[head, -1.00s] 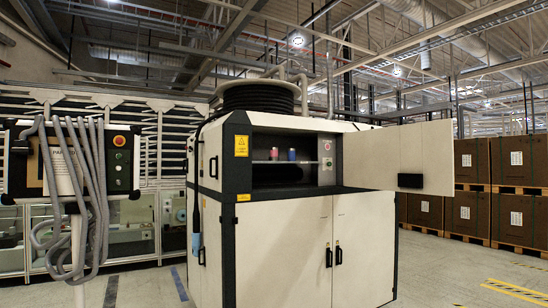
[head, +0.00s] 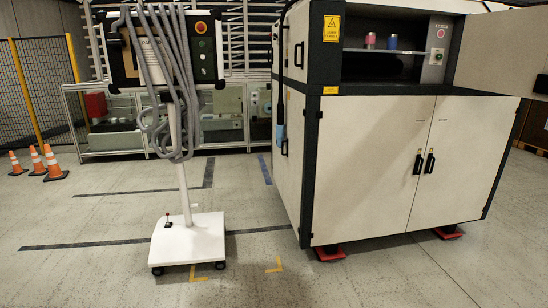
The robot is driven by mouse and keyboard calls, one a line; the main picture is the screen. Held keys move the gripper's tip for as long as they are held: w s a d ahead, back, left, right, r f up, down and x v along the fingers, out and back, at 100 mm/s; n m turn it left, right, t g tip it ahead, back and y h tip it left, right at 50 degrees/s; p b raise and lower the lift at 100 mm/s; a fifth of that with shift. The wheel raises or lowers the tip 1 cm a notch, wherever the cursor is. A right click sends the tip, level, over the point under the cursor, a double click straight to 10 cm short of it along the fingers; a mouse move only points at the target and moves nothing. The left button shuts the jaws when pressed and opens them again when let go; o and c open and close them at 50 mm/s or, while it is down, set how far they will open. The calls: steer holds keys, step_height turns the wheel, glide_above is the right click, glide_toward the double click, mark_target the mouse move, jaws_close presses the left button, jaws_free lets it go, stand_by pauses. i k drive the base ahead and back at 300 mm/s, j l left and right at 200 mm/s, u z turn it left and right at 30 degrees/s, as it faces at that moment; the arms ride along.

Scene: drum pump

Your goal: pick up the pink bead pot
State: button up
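The pink bead pot (head: 370,40) stands upright on a shelf inside the open upper bay of the large white cabinet (head: 375,165). It is small in view. A blue pot (head: 392,42) stands just to its right, with a narrow gap between them. My gripper is not in view.
The bay door (head: 505,50) hangs open at the right. A wheeled stand (head: 188,240) with a control box and grey hoses is left of the cabinet. Orange cones (head: 53,163) stand at far left. The floor in front is clear.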

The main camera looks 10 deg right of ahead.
mark_target(371, 37)
steer(key=i+l+z, duration=0.35)
steer(key=i, duration=0.15)
steer(key=i+l+z, duration=0.2)
steer(key=i+z, duration=0.15)
steer(key=i, duration=0.15)
steer(key=i+z, duration=0.35)
steer(key=i, duration=0.2)
